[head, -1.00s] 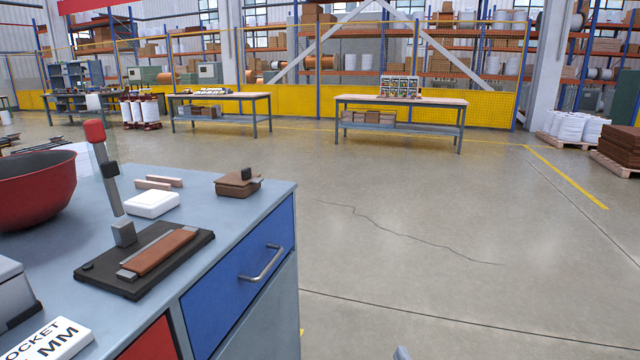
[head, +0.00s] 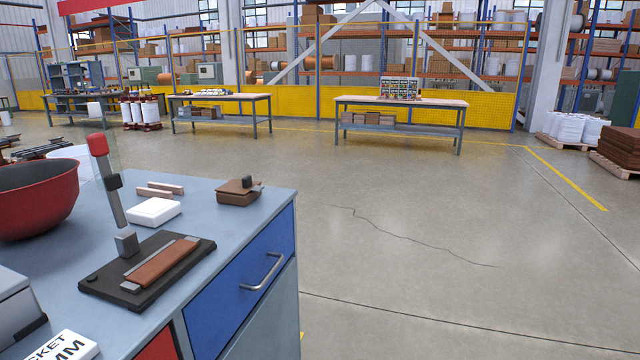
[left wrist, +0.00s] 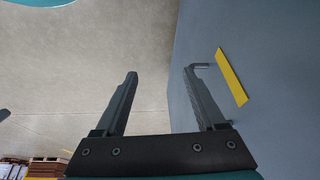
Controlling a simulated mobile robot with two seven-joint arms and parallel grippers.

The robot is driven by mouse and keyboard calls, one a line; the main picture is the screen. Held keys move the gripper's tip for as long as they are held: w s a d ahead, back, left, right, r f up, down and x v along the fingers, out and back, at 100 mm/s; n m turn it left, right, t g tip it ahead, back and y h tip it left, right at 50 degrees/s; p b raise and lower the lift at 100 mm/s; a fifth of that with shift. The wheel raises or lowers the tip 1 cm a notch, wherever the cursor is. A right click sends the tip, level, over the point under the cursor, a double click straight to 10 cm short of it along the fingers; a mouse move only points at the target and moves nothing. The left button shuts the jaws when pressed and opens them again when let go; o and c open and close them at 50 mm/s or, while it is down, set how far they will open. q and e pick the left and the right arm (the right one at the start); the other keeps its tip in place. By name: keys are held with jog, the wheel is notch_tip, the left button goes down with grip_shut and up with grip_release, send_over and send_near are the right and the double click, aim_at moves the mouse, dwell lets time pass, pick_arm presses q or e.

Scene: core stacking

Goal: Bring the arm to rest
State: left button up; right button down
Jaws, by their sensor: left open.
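My left gripper (left wrist: 160,80) shows in the left wrist view, its two dark fingers apart with nothing between them. The bare floor and the grey side of a cabinet lie beyond the fingers. The right finger overlaps the cabinet side in the picture, and I cannot tell whether they touch. Neither gripper shows in the head view.
In the head view a workbench (head: 240,225) with a blue drawer stands at the left. It holds a red bowl (head: 35,205), a lever fixture (head: 150,270), a white block (head: 154,212) and a brown stack (head: 238,194). The floor (head: 430,240) at the right is clear.

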pick_arm(q)
jog(key=s+a+f+g+p, duration=0.1)
jog(key=s+a+f+p, duration=0.15)
jog(key=f, duration=0.35)
jog(key=s+a+f+p, duration=0.1)
jog(key=s+f+p, duration=0.1)
jog(key=f+p, duration=0.3)
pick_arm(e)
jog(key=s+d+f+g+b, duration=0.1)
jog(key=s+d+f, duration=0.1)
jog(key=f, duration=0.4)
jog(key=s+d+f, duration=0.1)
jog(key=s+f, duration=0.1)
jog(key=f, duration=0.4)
pick_arm(q)
jog(key=s+a+f+p, duration=0.2)
jog(key=s, duration=0.3)
jog(key=s+a+f+g+y+p, duration=0.1)
jog(key=s+a+f+p, duration=0.1)
jog(key=s, duration=0.3)
jog(key=shift+s+f+p, duration=0.2)
jog(key=shift+f+p, duration=0.15)
jog(key=shift+p, duration=0.15)
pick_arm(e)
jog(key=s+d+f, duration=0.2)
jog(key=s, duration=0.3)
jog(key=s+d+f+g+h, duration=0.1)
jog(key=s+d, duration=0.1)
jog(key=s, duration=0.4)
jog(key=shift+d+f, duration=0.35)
